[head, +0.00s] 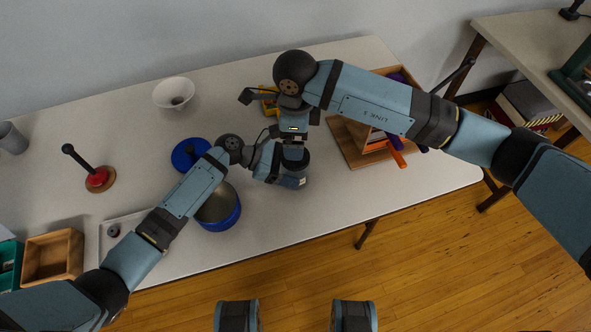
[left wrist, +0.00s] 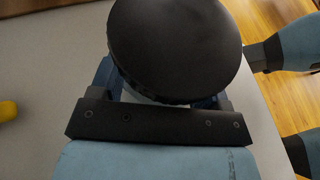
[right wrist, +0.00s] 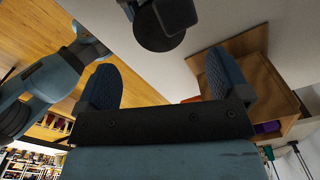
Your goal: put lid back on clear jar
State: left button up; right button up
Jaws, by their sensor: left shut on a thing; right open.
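A black round lid (left wrist: 180,45) fills the upper part of the left wrist view, top face towards the camera. A pale, see-through body, which looks like the clear jar (left wrist: 135,97), shows below its near edge. My left gripper (left wrist: 165,80) is shut on that body, with the fingers under the lid. I cannot tell whether the lid sits level. In the right wrist view, my right gripper (right wrist: 168,85) is open and empty, with the dark lid (right wrist: 158,36) ahead of it. In the head view, my arms mostly hide the jar; my left gripper (head: 290,178) is over the table.
A blue pot (head: 219,222) and a blue disc (head: 185,154) lie left of the grippers. A white bowl (head: 164,94) and a black-handled tool (head: 84,162) are farther left. A wooden organizer (head: 352,145) stands to the right. The front table edge is close.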

aim_at(295, 169)
notch_tip(295, 169, down, 8)
jog(key=shift+r, duration=0.2)
jog(key=shift+c, duration=0.2)
jog(key=c, duration=0.9)
jog(key=m, duration=0.6)
jog(key=shift+m, duration=0.3)
jog(key=o, duration=1)
